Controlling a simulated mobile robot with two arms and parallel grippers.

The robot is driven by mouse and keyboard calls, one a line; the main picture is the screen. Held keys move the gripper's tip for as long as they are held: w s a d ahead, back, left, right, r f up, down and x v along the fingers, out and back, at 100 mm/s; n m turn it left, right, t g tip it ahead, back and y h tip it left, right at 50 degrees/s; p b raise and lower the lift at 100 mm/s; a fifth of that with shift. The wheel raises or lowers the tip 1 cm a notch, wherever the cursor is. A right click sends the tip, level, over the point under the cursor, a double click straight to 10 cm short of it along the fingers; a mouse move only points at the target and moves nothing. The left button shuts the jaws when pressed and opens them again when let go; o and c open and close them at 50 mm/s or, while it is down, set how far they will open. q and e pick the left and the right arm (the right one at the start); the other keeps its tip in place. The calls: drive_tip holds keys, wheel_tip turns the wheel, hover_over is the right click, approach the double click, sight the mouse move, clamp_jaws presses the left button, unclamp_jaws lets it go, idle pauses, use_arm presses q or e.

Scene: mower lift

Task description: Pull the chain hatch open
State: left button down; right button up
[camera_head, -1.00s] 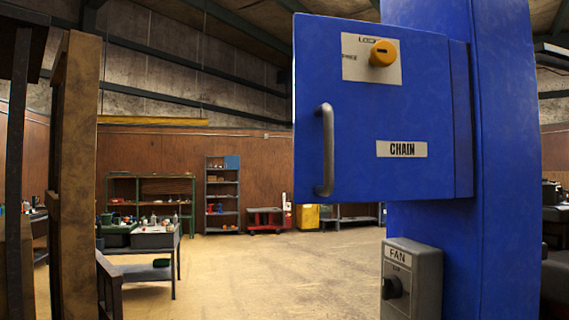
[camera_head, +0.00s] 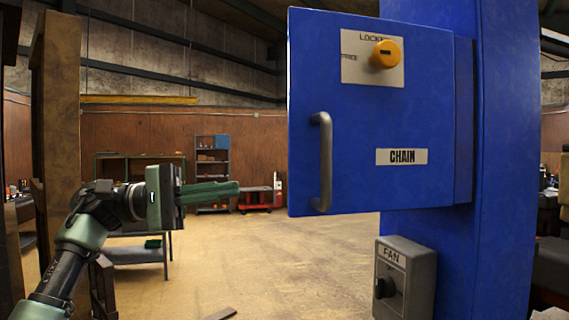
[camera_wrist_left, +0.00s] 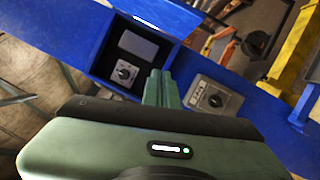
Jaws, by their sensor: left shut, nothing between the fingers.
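The blue chain hatch (camera_head: 350,185) bears a CHAIN label, a vertical grey handle (camera_head: 324,162) near its left edge and a yellow knob (camera_head: 386,54) on a LOCKED/FREE plate. Its left edge looks nearer to me than its right, so it appears swung outward. The left wrist view looks into an open blue compartment (camera_wrist_left: 98,66) with a grey dial panel (camera_wrist_left: 125,72) inside. My left gripper (camera_head: 238,188) is shut and empty, left of the handle and apart from it in the picture. Its green fingers also show in the left wrist view (camera_wrist_left: 160,75). My right gripper is not in view.
A grey FAN switch box (camera_head: 404,275) sits on the blue column (camera_head: 505,200) below the hatch. A wooden post (camera_head: 55,130) stands at the left. Shelves (camera_head: 211,165) and a red cart (camera_head: 258,199) stand far back. Floor between is mostly open.

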use_arm(q)
drive_tip(key=s+d+r+m+y+p, duration=0.1)
drive_tip(key=s+d+r+m+p, duration=0.2)
drive_tip(key=d, duration=0.7)
drive_tip(key=s+p, duration=0.2)
drive_tip(key=s, duration=0.2)
drive_tip(key=shift+s+d+r+y, duration=0.15)
drive_tip(key=shift+d+y, duration=0.15)
drive_tip(key=shift+d, duration=0.05)
